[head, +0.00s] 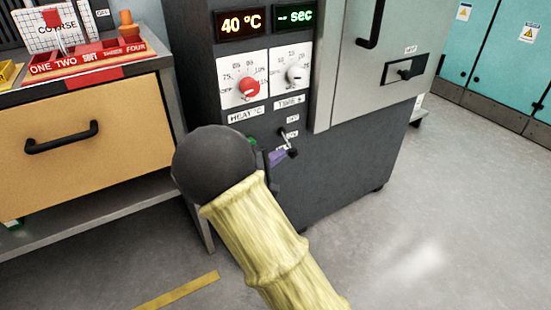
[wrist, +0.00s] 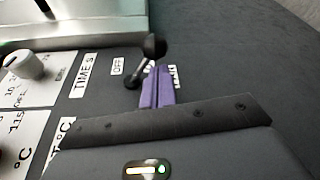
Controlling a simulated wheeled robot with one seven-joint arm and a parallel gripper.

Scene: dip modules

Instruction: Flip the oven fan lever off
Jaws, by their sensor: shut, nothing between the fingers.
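The oven fan lever (head: 284,138) is a small metal toggle with a black ball end, low on the dark oven front below the dials. In the wrist view the lever (wrist: 155,48) tilts away from the label reading OFF (wrist: 117,66), toward a second label partly hidden by my fingers. My gripper (head: 278,158) has purple fingers, pressed together and empty. In the wrist view the fingertips (wrist: 160,70) are right beside the lever's ball end; whether they touch it I cannot tell. My arm hides part of the oven front in the head view.
Above the lever are a red heat knob (head: 249,87) and a white time knob (head: 296,75). The display reads 40 °C (head: 241,22). The oven door has its own latch (head: 404,73) at right. A drawer bench (head: 90,130) stands at left; open floor lies right.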

